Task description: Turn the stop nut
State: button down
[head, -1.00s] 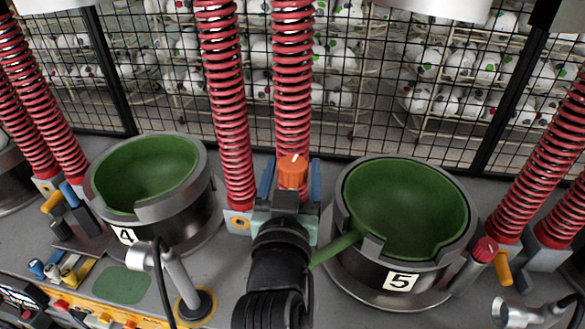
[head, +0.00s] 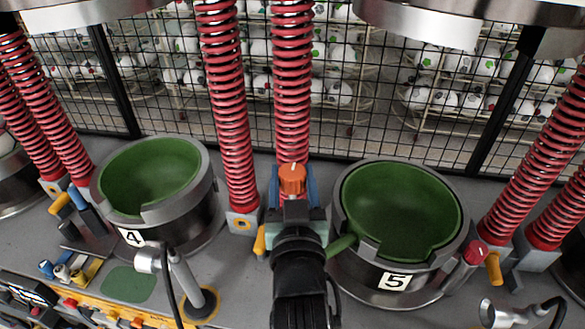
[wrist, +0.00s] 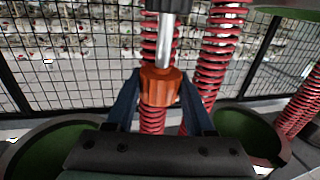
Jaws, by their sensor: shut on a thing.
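The stop nut is an orange, ribbed knob (head: 292,180) in front of the red springs, between the bowls marked 4 and 5. In the wrist view the orange nut (wrist: 159,87) sits at the lower end of a shiny metal rod (wrist: 170,45). My gripper (head: 292,190) is shut on the nut, with one blue finger on each side of it. The fingers also show in the wrist view (wrist: 160,98). My arm hides what lies below the nut in the head view.
Green-lined bowl 4 (head: 206,190) stands left and green-lined bowl 5 (head: 339,205) right, close to my arm. Tall red springs (head: 228,110) rise behind the nut. A wire fence (head: 400,130) closes off the back. A lamp-like metal arm (head: 182,275) stands in front of bowl 4.

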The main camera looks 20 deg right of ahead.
jog(key=shift+c, duration=1.3)
grip_release()
jog(key=shift+s+a, duration=0.2)
jog(key=shift+s, duration=0.25)
jog(key=b+v, duration=0.1)
jog(key=v, duration=1.1)
